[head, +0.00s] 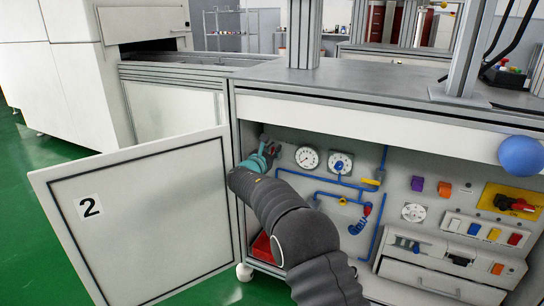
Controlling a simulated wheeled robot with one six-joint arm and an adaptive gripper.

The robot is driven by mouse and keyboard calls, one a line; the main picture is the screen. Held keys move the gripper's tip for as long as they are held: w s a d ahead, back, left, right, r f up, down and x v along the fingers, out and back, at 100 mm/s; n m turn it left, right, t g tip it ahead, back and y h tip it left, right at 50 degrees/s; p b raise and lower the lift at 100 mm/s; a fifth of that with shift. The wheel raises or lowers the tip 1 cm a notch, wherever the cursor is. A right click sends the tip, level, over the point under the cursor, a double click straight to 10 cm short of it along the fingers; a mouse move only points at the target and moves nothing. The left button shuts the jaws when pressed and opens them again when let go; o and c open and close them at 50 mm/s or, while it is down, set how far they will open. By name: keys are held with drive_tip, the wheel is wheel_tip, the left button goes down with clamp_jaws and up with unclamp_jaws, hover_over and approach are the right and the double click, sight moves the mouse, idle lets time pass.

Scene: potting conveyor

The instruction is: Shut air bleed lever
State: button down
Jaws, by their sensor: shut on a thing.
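My gripper (270,150) is at the upper left of the open cabinet's panel, left of the white gauges. It is shut on a small part there, of which a bit of red (276,150) shows; the fingers hide most of it, and I cannot tell for sure whether it is the air bleed lever. Blue pipes (328,196) run across the panel to the right. A yellow lever (371,182) sits on the pipes, with a red and blue fitting (366,210) below it.
The cabinet door marked 2 (140,215) stands open on the left, near my arm. Two gauges (307,157) are just right of my gripper. Switches (483,230) and a yellow plate with a red knob (508,202) are farther right. The worktop (350,85) overhangs the panel.

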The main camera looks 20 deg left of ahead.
drive_tip(key=m+b, duration=0.1)
drive_tip(key=m, duration=0.1)
drive_tip(key=d+m+b, duration=0.1)
drive_tip(key=b, duration=0.1)
drive_tip(key=shift+d+f+m, duration=0.15)
drive_tip(key=shift+f+m, duration=0.2)
drive_tip(key=shift+m, duration=0.05)
drive_tip(key=m, duration=0.1)
drive_tip(key=d+m, duration=0.1)
drive_tip(key=m, duration=0.1)
drive_tip(key=shift+f, duration=0.3)
drive_tip(key=m, duration=0.1)
drive_tip(key=f+m, duration=0.1)
drive_tip(key=m, duration=0.1)
drive_tip(key=d+m, duration=0.1)
drive_tip(key=m, duration=0.1)
drive_tip(key=shift+s+f, duration=0.1)
drive_tip(key=shift+f, duration=0.15)
drive_tip(key=shift+d+f+m, duration=0.1)
drive_tip(key=shift+f+m, duration=0.25)
drive_tip(key=shift+m, duration=0.65)
drive_tip(key=shift+f+m, duration=0.35)
drive_tip(key=shift+m, duration=0.65)
drive_tip(key=c, duration=1.1)
unclamp_jaws()
drive_tip(key=shift+f, duration=0.1)
drive_tip(key=shift+c, duration=0.2)
